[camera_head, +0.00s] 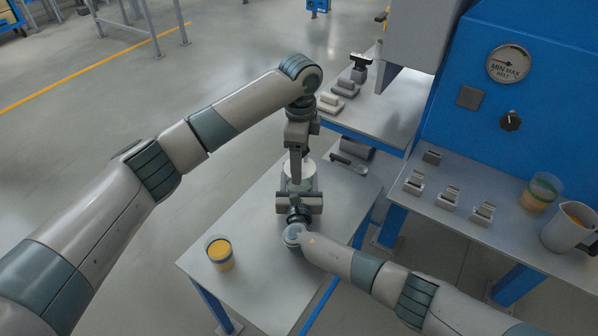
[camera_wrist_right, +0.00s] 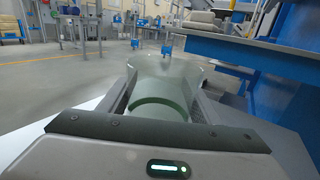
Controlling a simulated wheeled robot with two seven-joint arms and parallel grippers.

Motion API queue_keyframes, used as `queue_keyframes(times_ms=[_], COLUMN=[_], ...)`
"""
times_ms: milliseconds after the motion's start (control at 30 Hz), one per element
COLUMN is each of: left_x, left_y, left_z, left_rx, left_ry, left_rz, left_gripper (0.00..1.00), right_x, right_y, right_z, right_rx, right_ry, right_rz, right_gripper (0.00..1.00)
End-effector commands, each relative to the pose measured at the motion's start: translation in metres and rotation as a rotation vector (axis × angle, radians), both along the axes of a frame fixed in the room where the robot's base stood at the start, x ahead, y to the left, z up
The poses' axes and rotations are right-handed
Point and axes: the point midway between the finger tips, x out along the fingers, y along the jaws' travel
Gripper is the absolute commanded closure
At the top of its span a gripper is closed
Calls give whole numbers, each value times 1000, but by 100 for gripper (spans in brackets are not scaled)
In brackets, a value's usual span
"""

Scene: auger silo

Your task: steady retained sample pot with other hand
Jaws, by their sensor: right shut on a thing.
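A clear, pale pot (camera_head: 308,168) stands over the near table, largely covered by my two grippers in the head view. My right gripper (camera_head: 299,186) is shut on it from the near side. In the right wrist view the see-through pot (camera_wrist_right: 165,97) sits between the two fingers, with a greenish band low inside it. My left gripper (camera_head: 296,165) points straight down at the pot from above. Its fingertips overlap the pot in the head view; whether they touch it, and how far apart they are, I cannot tell.
A clear cup of orange material (camera_head: 220,254) stands on the near table (camera_head: 255,290) at the left. A small scoop-like tool (camera_head: 350,163) lies at its far end. The right bench holds several small metal blocks, a greenish cup (camera_head: 540,193) and a jug (camera_head: 568,227).

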Motion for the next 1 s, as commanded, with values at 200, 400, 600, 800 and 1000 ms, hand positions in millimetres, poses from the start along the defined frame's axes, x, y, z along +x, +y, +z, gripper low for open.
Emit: queue_keyframes(times_ms=[200,400,600,800,1000], left_x=[-12,-15,-15,-15,-15], left_y=[1,1,1,0,0], left_z=[5,7,7,7,7], left_rx=[0,1,1,1,1], left_ry=[-1,0,0,0,0], left_rz=[0,1,1,1,1], left_gripper=[67,67,67,67,67], right_x=[-2,-2,-2,-1,-1], right_y=[-2,-2,-2,-1,0], right_z=[-7,-6,-6,-3,-2], right_rx=[-2,-2,-1,-1,0], right_ry=[10,9,9,5,2], right_rz=[-1,-1,-1,-1,0], right_gripper=[74,74,35,20,20])
